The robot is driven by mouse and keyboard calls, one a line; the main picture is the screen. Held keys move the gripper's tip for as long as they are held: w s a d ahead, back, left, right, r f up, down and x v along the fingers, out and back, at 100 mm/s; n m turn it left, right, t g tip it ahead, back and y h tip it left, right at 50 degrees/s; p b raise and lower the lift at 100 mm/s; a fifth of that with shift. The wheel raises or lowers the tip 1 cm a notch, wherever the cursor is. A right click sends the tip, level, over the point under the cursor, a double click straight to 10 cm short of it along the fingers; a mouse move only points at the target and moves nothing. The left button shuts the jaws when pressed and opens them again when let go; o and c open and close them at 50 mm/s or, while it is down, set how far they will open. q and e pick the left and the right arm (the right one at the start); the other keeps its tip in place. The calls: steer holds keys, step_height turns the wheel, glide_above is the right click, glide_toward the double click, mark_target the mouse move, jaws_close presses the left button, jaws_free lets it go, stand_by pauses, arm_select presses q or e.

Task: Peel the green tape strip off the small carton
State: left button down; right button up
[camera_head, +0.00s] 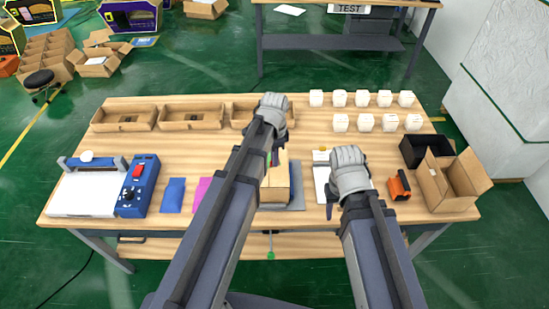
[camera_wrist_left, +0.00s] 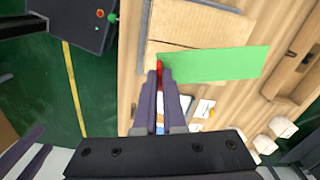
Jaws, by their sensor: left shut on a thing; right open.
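The small brown carton (camera_head: 279,181) lies at the middle front of the table, partly hidden by my left arm. It also shows at the top of the left wrist view (camera_wrist_left: 203,22). The green tape strip (camera_wrist_left: 220,64) stretches right from my left fingertips (camera_wrist_left: 160,74), across the carton's edge. My left gripper (camera_head: 271,153) is shut on the strip's end, with a small red piece beside the fingertips. I cannot tell how much of the strip still touches the carton. My right gripper (camera_head: 339,203) is open, right of the carton, partly hidden by its arm.
A blue sealing machine (camera_head: 134,190), blue packet (camera_head: 173,195) and pink packet (camera_head: 202,190) lie left. An orange tool (camera_head: 398,187) and open box (camera_head: 449,190) stand right. Shallow trays (camera_head: 124,117) and several white cups (camera_head: 363,99) line the back.

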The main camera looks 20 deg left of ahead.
arm_select(q)
steer(key=shift+r, duration=0.65)
arm_select(e)
steer(key=shift+r, duration=0.7)
arm_select(q)
steer(key=shift+r+p, duration=0.15)
steer(key=shift+p, duration=0.3)
arm_select(e)
steer(key=shift+r, duration=0.15)
arm_select(q)
steer(key=shift+r+p, duration=2.3)
steer(key=shift+r, duration=0.05)
arm_select(e)
steer(key=shift+r, duration=2.3)
